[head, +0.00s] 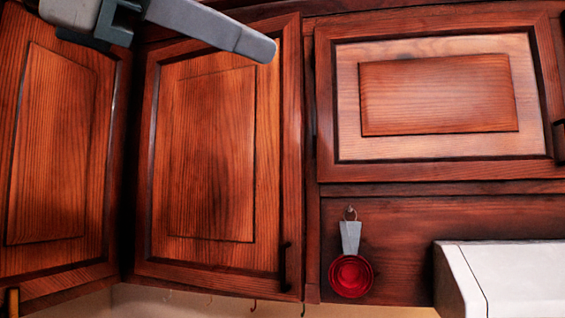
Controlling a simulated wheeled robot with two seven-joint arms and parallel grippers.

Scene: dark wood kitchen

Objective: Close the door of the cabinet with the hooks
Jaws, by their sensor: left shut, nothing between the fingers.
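The cabinet door (211,150) above the small hooks (253,306) is a reddish-brown wood panel in the middle left of the head view. Its dark handle (285,268) is at the lower right corner. The door looks flush or nearly flush with its frame; I cannot tell whether a small gap remains at its right edge. My left gripper (262,47) enters from the upper left, its grey finger in front of the door's top edge. It is shut and empty; I cannot tell if it touches the door. My right gripper is not in view.
Another cabinet door (60,140) meets this one at the left corner. A wider cabinet door (440,95) is at the upper right. Red measuring cups (350,275) hang below it, beside a white appliance (510,280).

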